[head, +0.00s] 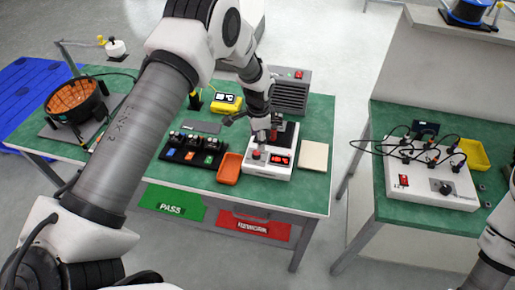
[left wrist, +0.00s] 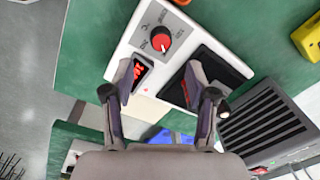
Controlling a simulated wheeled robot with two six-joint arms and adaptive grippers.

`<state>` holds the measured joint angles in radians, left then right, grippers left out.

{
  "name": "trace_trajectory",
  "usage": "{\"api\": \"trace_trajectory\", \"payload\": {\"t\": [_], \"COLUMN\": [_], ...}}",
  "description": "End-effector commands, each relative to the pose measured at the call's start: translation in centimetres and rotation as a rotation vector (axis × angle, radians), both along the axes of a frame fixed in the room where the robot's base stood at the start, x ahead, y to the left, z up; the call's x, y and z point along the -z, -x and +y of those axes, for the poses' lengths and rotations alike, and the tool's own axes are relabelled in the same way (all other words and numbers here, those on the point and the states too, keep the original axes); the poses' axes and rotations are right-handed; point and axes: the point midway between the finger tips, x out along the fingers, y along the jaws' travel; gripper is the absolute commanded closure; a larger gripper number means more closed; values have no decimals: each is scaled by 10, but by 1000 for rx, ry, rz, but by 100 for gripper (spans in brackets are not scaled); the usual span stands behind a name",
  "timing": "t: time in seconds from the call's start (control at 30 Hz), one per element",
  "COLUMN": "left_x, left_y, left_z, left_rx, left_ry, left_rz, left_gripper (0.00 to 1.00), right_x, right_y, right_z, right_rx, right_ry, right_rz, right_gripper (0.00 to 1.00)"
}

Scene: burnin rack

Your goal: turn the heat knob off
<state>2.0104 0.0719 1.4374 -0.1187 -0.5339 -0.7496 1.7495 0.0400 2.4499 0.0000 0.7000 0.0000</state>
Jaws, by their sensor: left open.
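The heat knob (head: 256,155) is a round red dial on the white-topped heater unit (head: 252,171), beside its red display (head: 280,160). In the left wrist view the knob (left wrist: 160,39) shows clearly, with a pale pointer line and small printed marks around it; I cannot read the marks. My left gripper (head: 264,134) is above the unit. In the left wrist view its two fingers (left wrist: 157,82) are apart with nothing between them, and the knob lies beyond their tips, apart from them. The right gripper is out of view; only part of my right arm shows.
An orange tray (head: 229,169) stands just left of the unit and a beige pad (head: 314,156) just right. A grey vented box (head: 291,92) is behind. A black rack (head: 192,150) with coloured labels lies left. A second bench holds a wired white box (head: 425,187).

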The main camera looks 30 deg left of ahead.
Motion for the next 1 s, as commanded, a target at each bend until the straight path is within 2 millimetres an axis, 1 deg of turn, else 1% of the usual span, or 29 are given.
{"api": "trace_trajectory", "payload": {"t": [0.07, 0.13, 0.4, 0.5, 0.6, 0.77, 0.8, 0.87, 0.9, 0.93, 1.0], "left_x": [0, 9, 60, 71, 75, 75, 75, 75, 75, 75, 75], "left_y": [-3, -2, -3, -4, -4, -4, -4, -4, -4, -4, -4], "left_z": [1, 1, 3, 3, 3, 3, 3, 3, 3, 3, 3], "left_rx": [12, 12, 8, 8, 8, 8, 8, 8, 8, 8, 8], "left_ry": [-3, -3, -2, -2, -2, -2, -2, -2, -2, -2, -2], "left_rz": [5, 8, 6, 6, 5, 5, 5, 5, 5, 5, 5], "left_gripper": [43, 43, 43, 43, 43, 43, 57, 78, 93, 100, 100], "right_x": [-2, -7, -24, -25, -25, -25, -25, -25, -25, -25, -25], "right_y": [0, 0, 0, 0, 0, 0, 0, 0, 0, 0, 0], "right_z": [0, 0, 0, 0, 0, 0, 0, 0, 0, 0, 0], "right_rx": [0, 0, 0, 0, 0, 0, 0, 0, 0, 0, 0], "right_ry": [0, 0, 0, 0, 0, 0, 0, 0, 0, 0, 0], "right_rz": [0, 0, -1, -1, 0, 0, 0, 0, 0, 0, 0], "right_gripper": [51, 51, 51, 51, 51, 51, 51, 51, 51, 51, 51]}}
